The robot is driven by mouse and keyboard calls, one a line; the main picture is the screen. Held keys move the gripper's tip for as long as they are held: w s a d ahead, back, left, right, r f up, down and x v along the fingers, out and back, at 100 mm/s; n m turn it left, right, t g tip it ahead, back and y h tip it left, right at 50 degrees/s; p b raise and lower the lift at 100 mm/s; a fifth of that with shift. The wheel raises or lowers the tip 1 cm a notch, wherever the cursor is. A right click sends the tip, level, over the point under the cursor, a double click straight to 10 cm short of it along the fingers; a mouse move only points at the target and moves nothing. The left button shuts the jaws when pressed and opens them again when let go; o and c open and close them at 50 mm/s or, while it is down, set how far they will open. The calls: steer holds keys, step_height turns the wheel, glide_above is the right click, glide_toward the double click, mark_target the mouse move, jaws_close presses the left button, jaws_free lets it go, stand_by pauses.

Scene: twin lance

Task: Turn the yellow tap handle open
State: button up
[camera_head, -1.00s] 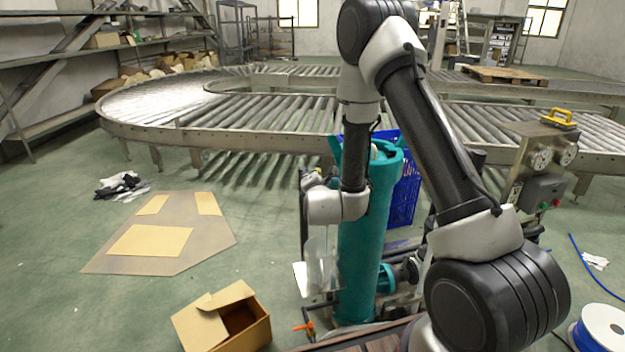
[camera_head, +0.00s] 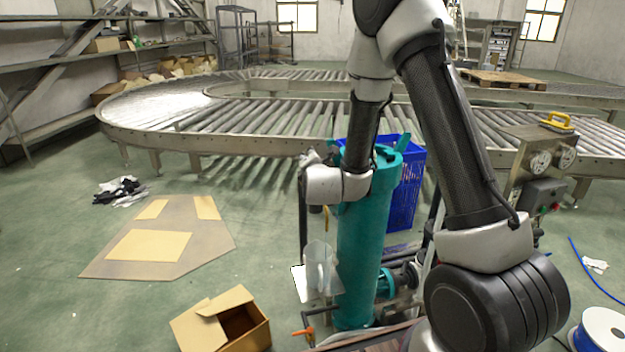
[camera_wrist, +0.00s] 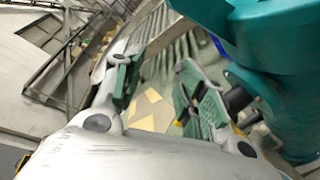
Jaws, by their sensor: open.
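A tall teal cylinder (camera_head: 364,245) stands upright in front of the conveyor. A narrow yellow piece (camera_head: 326,218), apparently the tap handle, hangs roughly vertical at its left side, just below my wrist. A dark fitting is beside it, and a clear jug (camera_head: 318,268) stands below. My gripper (camera_head: 312,158) is mostly hidden behind my wrist, above and left of the yellow piece. In the wrist view my gripper (camera_wrist: 160,84) is open with nothing between its green pads. A small yellow edge (camera_wrist: 238,130) shows behind the right finger; contact cannot be told.
The teal cylinder (camera_wrist: 285,90) is close on the right in the wrist view. An orange lever (camera_head: 303,331) is low at the cylinder's base. A blue crate (camera_head: 404,190) is behind the cylinder. An open cardboard box (camera_head: 222,322) and flat cardboard (camera_head: 190,250) lie on the floor left.

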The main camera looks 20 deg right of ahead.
step_height(320, 180, up, 3)
steer(key=shift+f, duration=0.1)
steer(key=shift+s, duration=0.1)
steer(key=a+f+n+g+h, duration=0.15)
steer(key=a+f+h, duration=0.35)
steer(key=a+f, duration=1)
steer(key=d+r+n+g+h, duration=0.1)
steer(key=d+h, duration=0.1)
steer(key=d, duration=0.2)
steer(key=w+d+r+n+g+h, duration=0.1)
steer(key=d+r+g+h, duration=0.1)
steer(key=d+h, duration=0.1)
steer(key=d+r+n+g+h, duration=0.1)
steer(key=d+r+h, duration=0.1)
steer(key=d, duration=0.4)
steer(key=shift+w+d+g, duration=0.1)
steer(key=shift+w+g, duration=0.15)
